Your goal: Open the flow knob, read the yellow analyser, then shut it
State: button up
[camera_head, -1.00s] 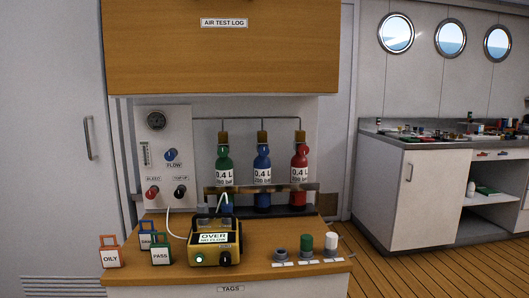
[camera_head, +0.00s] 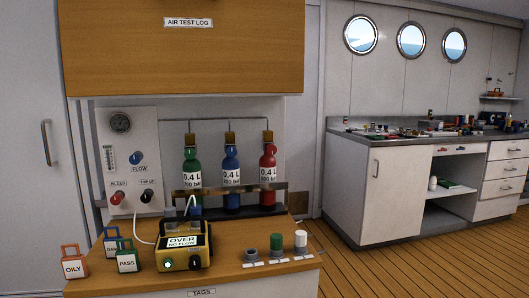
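The blue flow knob (camera_head: 137,158) sits on the white fill panel (camera_head: 150,190), above the label FLOW. A flow tube with a scale (camera_head: 109,158) is left of it. The yellow analyser (camera_head: 184,248) stands on the wooden counter below the panel. Its display reads OVER and NO FLOW, and a green light shows at its lower left. A white hose runs from the panel to the analyser. My gripper is not in this view.
A red bleed knob (camera_head: 117,197) and a black top-up knob (camera_head: 146,196) sit low on the panel. Green (camera_head: 191,169), blue (camera_head: 231,168) and red (camera_head: 268,165) cylinders stand behind a rail. Tags and small caps stand on the counter. Wooden floor (camera_head: 425,265) is clear at right.

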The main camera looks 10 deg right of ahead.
aim_at(134, 159)
jog(key=u, duration=0.35)
jog(key=i+l+u, duration=0.15)
jog(key=i+l, duration=0.25)
jog(key=i+l+u, duration=0.1)
jog(key=i+l, duration=0.15)
jog(key=i, duration=0.25)
